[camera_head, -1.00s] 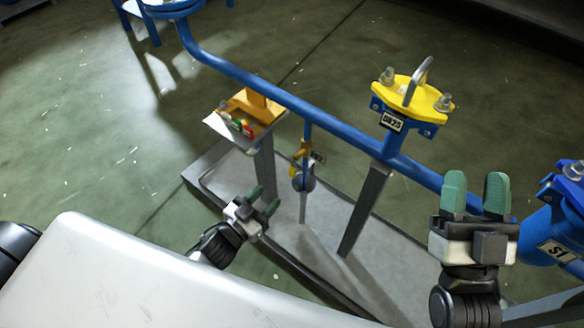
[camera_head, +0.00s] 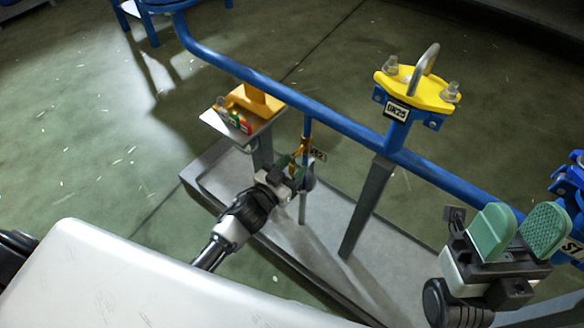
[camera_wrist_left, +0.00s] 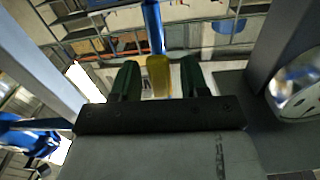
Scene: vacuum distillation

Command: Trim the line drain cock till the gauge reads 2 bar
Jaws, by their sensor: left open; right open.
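The drain cock's yellow handle (camera_head: 304,145) sits on a thin blue drop pipe under the long blue line, beside a small tag. My left gripper (camera_head: 291,166) is at the handle, its jaws open. In the left wrist view the yellow handle (camera_wrist_left: 159,75) stands between the two green fingers, with a gap on each side. The round gauge (camera_head: 310,182) is mostly hidden behind my left gripper. A round, pale dial shows at the right of the left wrist view (camera_wrist_left: 298,92); its reading is not legible. My right gripper (camera_head: 518,229) is open and empty at the lower right.
The blue line (camera_head: 270,92) runs across above the grey tray (camera_head: 205,180). A yellow bracket (camera_head: 256,101) with small coloured parts is left of the cock. Blue pipework stands at the right edge.

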